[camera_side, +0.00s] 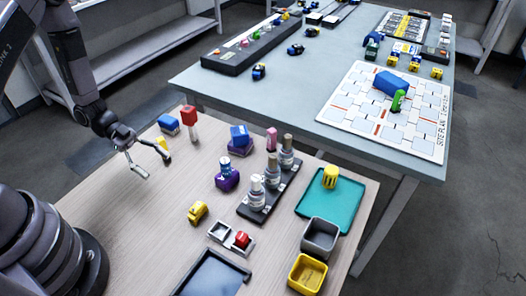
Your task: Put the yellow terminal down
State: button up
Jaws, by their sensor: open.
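My gripper (157,168) is open over the left part of the wooden table, with nothing visible between its fingers. A small yellow piece (163,142) shows just behind its right finger, partly covered by it; I cannot tell whether they touch. Another yellow block (197,211) lies on the table to the right of and nearer than the gripper. A yellow cylinder-like piece (330,177) stands on a teal mat (347,205) at the right. I cannot tell which of these is the yellow terminal.
A red piece (190,124) and a blue block (168,124) stand behind the gripper. A dark rack (253,212) with several bottles, a purple jar (227,179), a grey bin (320,237) and a yellow bin (307,273) are to the right. Bare wood lies in front of the gripper.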

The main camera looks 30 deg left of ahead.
jog(key=w+a+r+n+t+y, duration=0.2)
jog(key=w+a+r+t+y, duration=0.35)
jog(key=w+r+y, duration=0.35)
jog(key=w+a+r+n+t+y, duration=0.1)
jog(key=a+r+n+y, duration=0.15)
jog(key=r, duration=0.45)
jog(key=a+r+n+t+y, duration=0.1)
jog(key=a+r+n+y, duration=0.1)
jog(key=r+n, duration=0.3)
jog(key=s+r+n+y, duration=0.3)
jog(key=s+r+n, duration=0.2)
jog(key=s+r, duration=0.55)
jog(key=s+d+n+g+h, duration=0.1)
jog(key=s+d+h, duration=0.1)
jog(key=s, duration=0.4)
jog(key=s+d+n+g+h, duration=0.1)
jog(key=s+d+n, duration=0.1)
jog(key=s+d, duration=0.3)
jog(key=s, duration=0.2)
jog(key=shift+s+d+r+h, duration=0.25)
jog(key=shift+s+r+h, duration=0.05)
jog(key=shift+r+h, duration=0.1)
